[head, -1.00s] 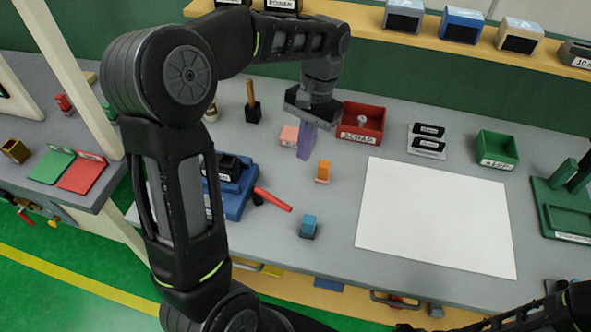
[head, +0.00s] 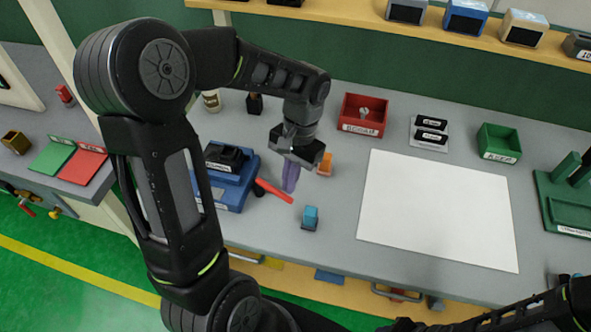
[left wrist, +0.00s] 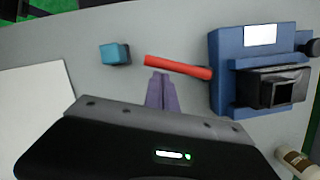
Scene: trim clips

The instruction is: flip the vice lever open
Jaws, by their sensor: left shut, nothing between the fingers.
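The blue vice (head: 230,185) sits on the grey bench, left of the middle in the head view. Its red lever (head: 273,190) sticks out to the right, low over the bench. The left wrist view shows the vice (left wrist: 225,80) with its black jaws and the red lever (left wrist: 178,67) pointing left. My left gripper (head: 290,180) has purple fingers, shut and empty, pointing down beside the lever's outer half. In the left wrist view its fingertips (left wrist: 161,76) are close to the lever; I cannot tell whether they touch. My right gripper cannot be made out.
A blue block (head: 310,217) stands just in front of the lever end, and an orange block (head: 325,164) stands behind the gripper. A red bin (head: 363,115), a green bin (head: 498,143) and a white sheet (head: 435,210) lie to the right.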

